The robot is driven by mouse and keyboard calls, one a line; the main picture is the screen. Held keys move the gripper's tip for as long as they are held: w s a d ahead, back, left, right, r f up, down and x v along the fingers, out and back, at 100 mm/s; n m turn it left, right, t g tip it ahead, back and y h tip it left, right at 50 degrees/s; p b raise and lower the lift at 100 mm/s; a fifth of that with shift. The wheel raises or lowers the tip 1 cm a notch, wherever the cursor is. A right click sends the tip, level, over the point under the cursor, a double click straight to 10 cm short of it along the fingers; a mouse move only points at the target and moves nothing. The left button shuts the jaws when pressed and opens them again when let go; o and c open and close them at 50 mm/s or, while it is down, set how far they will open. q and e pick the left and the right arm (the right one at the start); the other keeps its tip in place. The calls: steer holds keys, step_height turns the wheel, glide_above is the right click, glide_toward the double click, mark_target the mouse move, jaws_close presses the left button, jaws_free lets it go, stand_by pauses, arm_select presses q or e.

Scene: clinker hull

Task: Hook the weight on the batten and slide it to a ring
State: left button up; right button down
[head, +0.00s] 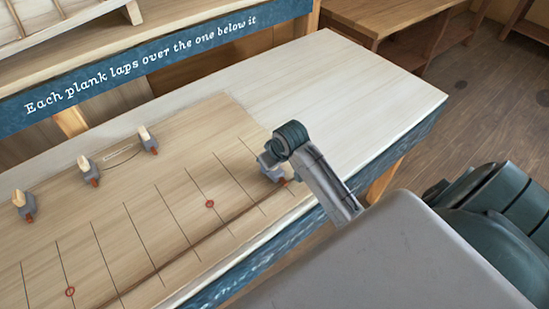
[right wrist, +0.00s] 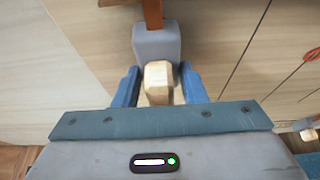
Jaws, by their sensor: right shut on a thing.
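A grey weight (right wrist: 155,42) with a pale wooden knob (right wrist: 158,78) and an orange-brown hook (right wrist: 153,12) sits between the blue fingers of my right gripper (right wrist: 158,88), which is shut on it. In the head view my right gripper (head: 270,162) is over the board's right part, largely covering this weight. The dark thin batten (head: 200,241) runs diagonally along the board's near side. I cannot tell whether the hook touches it. Two red rings mark the board: one near the middle (head: 210,204), one at lower left (head: 70,291). My left gripper is out of view.
Three other weights stand on the board's far left side (head: 25,206) (head: 89,172) (head: 148,140). Several thin dark lines cross the board (head: 150,185). The pale bench top (head: 340,80) is clear at the back right. A blue lettered strip (head: 140,65) edges the shelf behind.

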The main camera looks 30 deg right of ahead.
steer(key=shift+w+a+r, duration=0.1)
steer(key=shift+w+a, duration=0.05)
steer(key=shift+w, duration=1.55)
steer(key=c, duration=0.8)
jaws_free()
steer(key=shift+s, duration=0.1)
steer(key=shift+f, duration=0.25)
steer(key=shift+s+r, duration=0.1)
steer(key=shift+r, duration=0.15)
steer(key=b+v, duration=0.3)
steer(key=v, duration=0.7)
steer(key=shift+s+r, duration=0.1)
steer(key=shift+r, duration=0.1)
